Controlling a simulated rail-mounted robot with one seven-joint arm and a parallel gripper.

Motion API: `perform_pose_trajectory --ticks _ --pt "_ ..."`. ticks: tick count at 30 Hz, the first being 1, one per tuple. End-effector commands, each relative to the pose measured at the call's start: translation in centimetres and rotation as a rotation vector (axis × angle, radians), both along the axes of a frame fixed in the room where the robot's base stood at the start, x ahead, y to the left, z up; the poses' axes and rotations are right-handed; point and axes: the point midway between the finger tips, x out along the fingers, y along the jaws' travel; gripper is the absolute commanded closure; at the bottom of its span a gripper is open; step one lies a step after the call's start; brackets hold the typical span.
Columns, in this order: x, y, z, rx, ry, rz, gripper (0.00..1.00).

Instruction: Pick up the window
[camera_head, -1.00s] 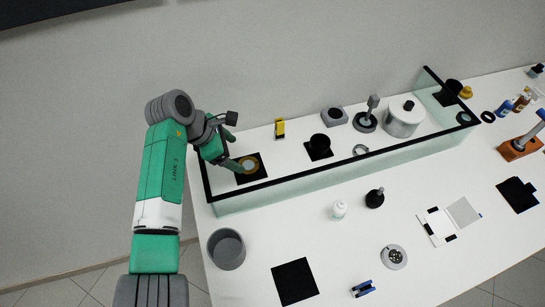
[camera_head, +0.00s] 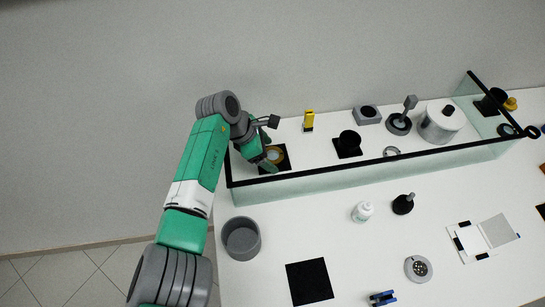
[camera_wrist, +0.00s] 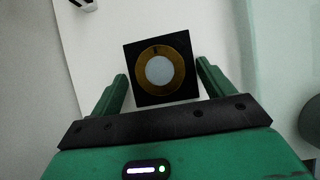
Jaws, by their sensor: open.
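The window appears to be the round gold-rimmed disc (camera_wrist: 159,71) with a pale centre, lying on a black square pad (camera_wrist: 140,92) in the wrist view. In the head view the gold ring (camera_head: 276,155) shows partly behind my fingers, at the left end of the glass-walled enclosure. My gripper (camera_wrist: 161,72) is open, with one green finger on each side of the pad and disc. Nothing is held. The wrist view looks down on the disc, and I cannot tell how far the fingertips are above it.
The dark-rimmed glass wall (camera_head: 370,163) runs in front of the disc and close to my gripper. A yellow block (camera_head: 309,119) and a black cylinder on a pad (camera_head: 349,142) stand to the right. A grey cup (camera_head: 241,239) is outside the wall.

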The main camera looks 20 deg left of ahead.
Motion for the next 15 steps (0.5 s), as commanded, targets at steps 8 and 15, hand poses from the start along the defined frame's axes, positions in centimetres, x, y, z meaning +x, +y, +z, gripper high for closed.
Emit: perform_pose_trajectory --ticks 8,15 --pt "-0.02 -0.01 0.03 0.0 0.0 0.0 0.61" --pt "-0.01 0.0 0.07 0.0 0.0 0.0 0.69"
